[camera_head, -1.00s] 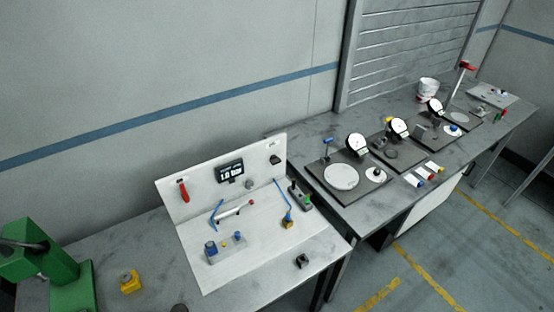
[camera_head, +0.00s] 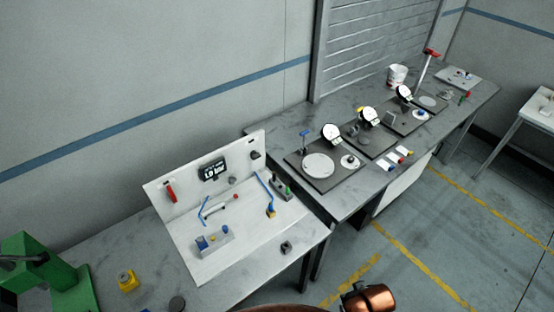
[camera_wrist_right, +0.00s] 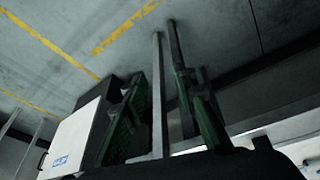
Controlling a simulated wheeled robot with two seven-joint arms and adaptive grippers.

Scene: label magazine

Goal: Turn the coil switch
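I cannot tell for certain which part is the coil switch. A white panel station (camera_head: 205,259) on the near bench carries a small dark display (camera_head: 212,170), a red handle (camera_head: 170,192), a grey knob (camera_head: 232,180) and a black knob (camera_head: 255,155) on its upright back. A small black block (camera_head: 286,247) lies near its right front corner. My right gripper (camera_wrist_right: 165,108) shows in the right wrist view with its dark green fingers apart and nothing held; bench legs and floor are behind it. My left gripper is not in view.
A green press (camera_head: 45,270) and a yellow block (camera_head: 127,281) stand left of the panel. The far bench (camera_head: 345,205) holds several dial-gauge plates and a white bucket (camera_head: 397,75). Floor with yellow lines (camera_head: 420,275) is open at the right.

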